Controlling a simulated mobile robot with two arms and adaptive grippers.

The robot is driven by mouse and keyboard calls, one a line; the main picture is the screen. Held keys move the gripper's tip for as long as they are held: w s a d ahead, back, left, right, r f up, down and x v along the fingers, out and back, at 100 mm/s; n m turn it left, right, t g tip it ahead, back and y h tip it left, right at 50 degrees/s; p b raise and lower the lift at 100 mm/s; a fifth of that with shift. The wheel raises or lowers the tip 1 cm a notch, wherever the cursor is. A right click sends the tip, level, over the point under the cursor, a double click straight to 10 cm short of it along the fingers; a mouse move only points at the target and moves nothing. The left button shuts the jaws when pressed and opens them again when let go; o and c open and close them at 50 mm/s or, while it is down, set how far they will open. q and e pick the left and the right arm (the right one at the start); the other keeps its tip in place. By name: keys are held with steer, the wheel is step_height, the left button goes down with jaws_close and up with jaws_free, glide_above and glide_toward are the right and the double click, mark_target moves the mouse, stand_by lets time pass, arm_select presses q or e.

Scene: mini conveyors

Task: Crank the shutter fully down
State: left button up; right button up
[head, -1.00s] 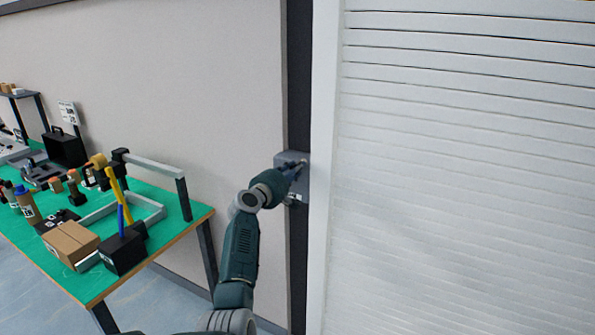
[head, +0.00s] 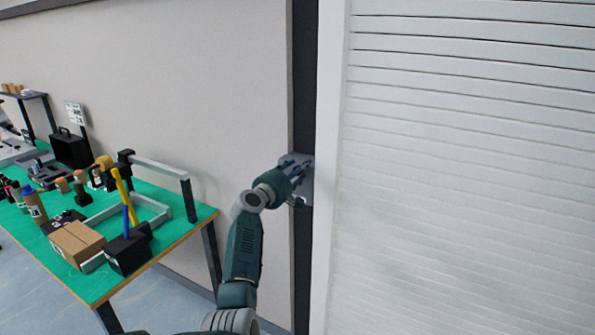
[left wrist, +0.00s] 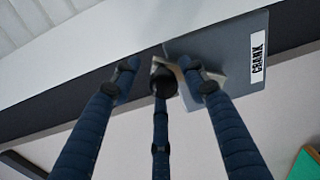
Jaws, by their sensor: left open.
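The white slatted shutter (head: 465,190) fills the right of the head view, with darker gaps between its upper slats. The grey crank box (left wrist: 235,65), labelled CRANK, is on the dark post beside the shutter frame; it also shows in the head view (head: 307,192), partly hidden by my arm. My left gripper (left wrist: 160,72) is open at the crank box, its blue fingers spread around a small metal crank part (left wrist: 163,66). Whether the fingers touch it I cannot tell. In the head view the left gripper (head: 296,166) is small and close against the box. My right gripper is not in view.
A green-topped workbench (head: 180,236) stands to the left against the wall, with a cardboard box (head: 75,245), a black holder (head: 127,252), a yellow-handled tool and several bottles on it. The white shutter frame (head: 330,200) stands right beside the crank box.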

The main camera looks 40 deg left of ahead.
arm_select(q)
steer(key=shift+s+d+f, duration=0.1)
steer(key=shift+s, duration=0.3)
steer(key=v, duration=1.1)
stand_by(0.8)
